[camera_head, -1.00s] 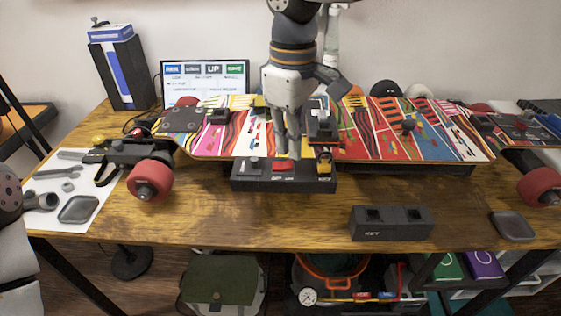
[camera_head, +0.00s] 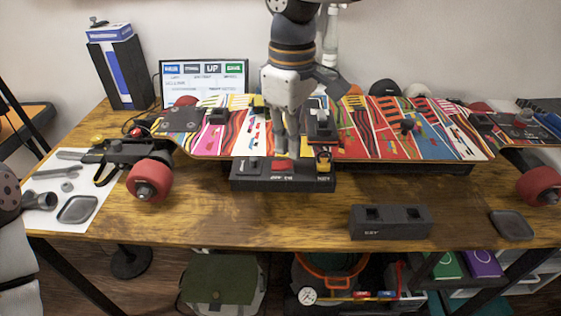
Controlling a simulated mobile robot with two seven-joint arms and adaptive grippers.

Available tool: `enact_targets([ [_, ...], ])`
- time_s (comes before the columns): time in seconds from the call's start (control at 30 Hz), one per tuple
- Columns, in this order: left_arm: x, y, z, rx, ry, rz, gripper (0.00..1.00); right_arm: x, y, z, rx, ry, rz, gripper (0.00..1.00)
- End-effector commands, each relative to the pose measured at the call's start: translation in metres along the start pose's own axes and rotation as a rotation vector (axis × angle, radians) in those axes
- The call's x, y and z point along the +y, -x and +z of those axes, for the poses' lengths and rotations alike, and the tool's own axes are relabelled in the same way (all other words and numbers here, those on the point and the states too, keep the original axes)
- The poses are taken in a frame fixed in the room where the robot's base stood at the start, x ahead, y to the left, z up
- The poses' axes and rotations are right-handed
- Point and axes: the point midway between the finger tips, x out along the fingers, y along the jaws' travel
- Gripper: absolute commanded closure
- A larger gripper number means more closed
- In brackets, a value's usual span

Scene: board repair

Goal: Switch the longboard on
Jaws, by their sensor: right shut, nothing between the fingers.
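The longboard (camera_head: 372,137) lies across the wooden table with its colourful patterned deck up and red wheels at both ends. A black box (camera_head: 250,179) sits at its front edge, with a red button (camera_head: 281,167) in the middle of its top and a yellow-topped piece at its right. My right gripper (camera_head: 283,152) comes down from above, shut and empty, with its fingertips at the red button. I cannot tell whether they touch it. My left gripper is not in view; only part of my left arm shows at the left edge.
A dark block with two sockets (camera_head: 391,235) and a small grey tray (camera_head: 512,226) lie near the front right. Tools and another tray (camera_head: 78,209) lie on a white mat at the left. A screen (camera_head: 206,75) stands behind. The table's front middle is clear.

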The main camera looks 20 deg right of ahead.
Motion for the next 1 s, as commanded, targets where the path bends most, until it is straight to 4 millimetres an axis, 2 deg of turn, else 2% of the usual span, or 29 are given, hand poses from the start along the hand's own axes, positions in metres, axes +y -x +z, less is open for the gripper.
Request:
enact_targets([
  [1.0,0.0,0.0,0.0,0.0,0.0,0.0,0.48,0.0,-0.01,0.0,0.0,0.0,0.0,1.0],
])
